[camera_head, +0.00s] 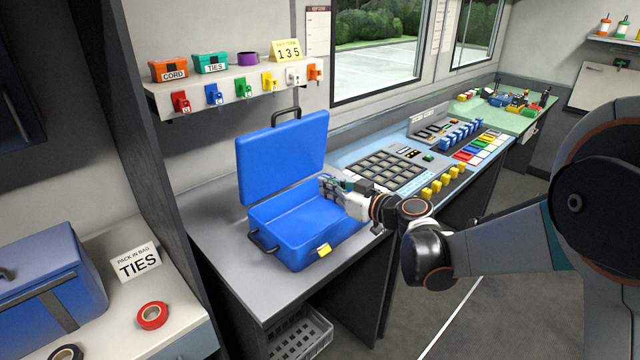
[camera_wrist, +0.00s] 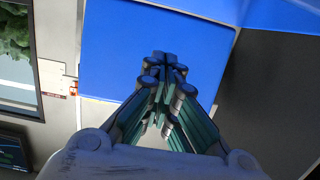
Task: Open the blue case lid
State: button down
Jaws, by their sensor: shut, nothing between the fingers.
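The blue case (camera_head: 305,232) stands on the grey counter with its lid (camera_head: 283,158) raised about upright behind the base. The inside of the case looks empty. A black handle sits on top of the lid and another on the left side of the base, with a yellow latch (camera_head: 323,250) at the front. My gripper (camera_head: 326,182) is shut and empty, in front of the lid's right edge and above the base. In the wrist view the shut fingers (camera_wrist: 164,62) point at the blue lid surface (camera_wrist: 120,50); whether they touch it I cannot tell.
A control console (camera_head: 385,170) with buttons is right of the case. A blue bag (camera_head: 50,285), a TIES card (camera_head: 136,262) and red tape (camera_head: 152,315) lie at left. A grey crate (camera_head: 300,335) stands below.

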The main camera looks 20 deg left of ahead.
jog(key=f+b+v, duration=0.1)
jog(key=f+v, duration=0.1)
jog(key=v, duration=1.3)
jog(key=shift+s+d+f, duration=0.15)
jog(key=shift+d+f, duration=0.05)
